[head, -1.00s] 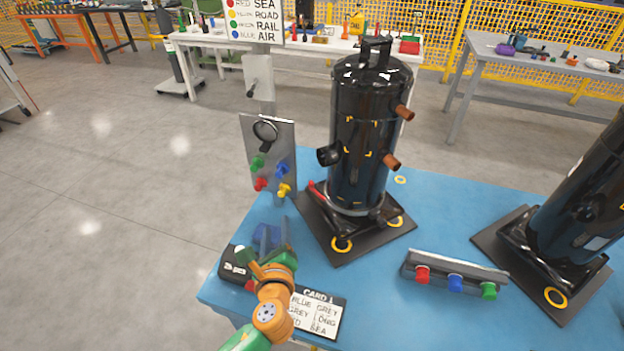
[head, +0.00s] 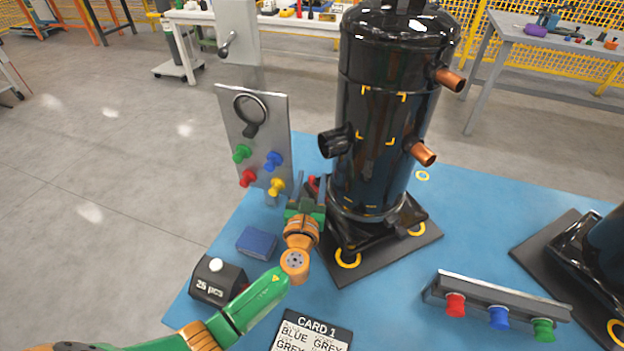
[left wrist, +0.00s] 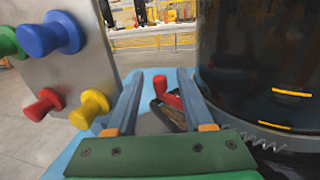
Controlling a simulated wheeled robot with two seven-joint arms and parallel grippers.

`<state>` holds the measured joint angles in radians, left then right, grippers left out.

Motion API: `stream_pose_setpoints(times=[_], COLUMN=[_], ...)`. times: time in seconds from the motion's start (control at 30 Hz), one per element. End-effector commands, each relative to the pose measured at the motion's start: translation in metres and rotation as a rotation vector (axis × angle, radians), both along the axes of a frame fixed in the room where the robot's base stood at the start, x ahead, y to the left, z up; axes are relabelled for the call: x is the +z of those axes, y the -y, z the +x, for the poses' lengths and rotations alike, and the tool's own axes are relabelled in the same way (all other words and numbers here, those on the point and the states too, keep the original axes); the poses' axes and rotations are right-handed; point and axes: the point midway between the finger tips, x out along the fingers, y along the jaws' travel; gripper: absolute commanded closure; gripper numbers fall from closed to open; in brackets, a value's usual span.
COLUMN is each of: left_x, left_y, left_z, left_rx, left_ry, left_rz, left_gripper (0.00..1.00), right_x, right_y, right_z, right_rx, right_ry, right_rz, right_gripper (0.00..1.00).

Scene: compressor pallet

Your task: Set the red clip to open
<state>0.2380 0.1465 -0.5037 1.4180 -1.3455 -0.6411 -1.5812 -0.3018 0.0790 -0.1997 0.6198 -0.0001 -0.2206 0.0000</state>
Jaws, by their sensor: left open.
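The red clip (head: 312,184) is at the foot of the black compressor (head: 385,120), on its left side. In the left wrist view the red clip (left wrist: 167,92) stands as a red lever between my finger tips, a little beyond them. My left gripper (head: 310,190) is open and empty, with its fingers pointing at the clip. It also fills the bottom of the left wrist view (left wrist: 158,85). I see no contact with the clip. In the head view the fingers partly hide the clip and its base. My right gripper is not in view.
A grey panel (head: 270,105) with green, blue, red and yellow knobs stands close left of my gripper. A blue block (head: 257,242), a dark counter box (head: 217,280) and a card (head: 310,335) lie nearby. A three-button bar (head: 497,300) is at right on the blue table (head: 400,300).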

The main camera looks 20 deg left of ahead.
Motion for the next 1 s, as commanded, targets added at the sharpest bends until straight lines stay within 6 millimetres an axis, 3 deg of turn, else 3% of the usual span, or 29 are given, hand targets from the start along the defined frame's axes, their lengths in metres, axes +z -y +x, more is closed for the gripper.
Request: stream_pose_setpoints(times=[0.1,0.33,0.5,0.53,0.73,1.0], left_x=[-0.001,0.000,0.000,0.000,-0.001,-0.004], left_y=[-0.002,-0.002,-0.002,-0.002,-0.002,-0.009], left_z=[0.010,0.011,0.011,0.011,0.010,-0.007], left_rx=[0.001,0.001,0.001,0.001,0.022,0.343], left_ry=[-0.001,-0.001,-0.001,-0.001,-0.001,0.000], left_rz=[-0.001,-0.002,-0.002,-0.002,-0.003,-0.006], left_gripper=[0.48,0.51,0.97,1.00,1.00,1.00], right_x=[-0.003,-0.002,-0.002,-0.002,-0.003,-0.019], right_y=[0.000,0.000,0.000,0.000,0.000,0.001], right_z=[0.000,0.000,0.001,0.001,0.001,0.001], right_rx=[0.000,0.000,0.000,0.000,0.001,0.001], right_ry=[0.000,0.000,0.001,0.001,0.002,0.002], right_rz=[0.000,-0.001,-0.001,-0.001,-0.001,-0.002], right_gripper=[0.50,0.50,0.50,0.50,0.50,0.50])
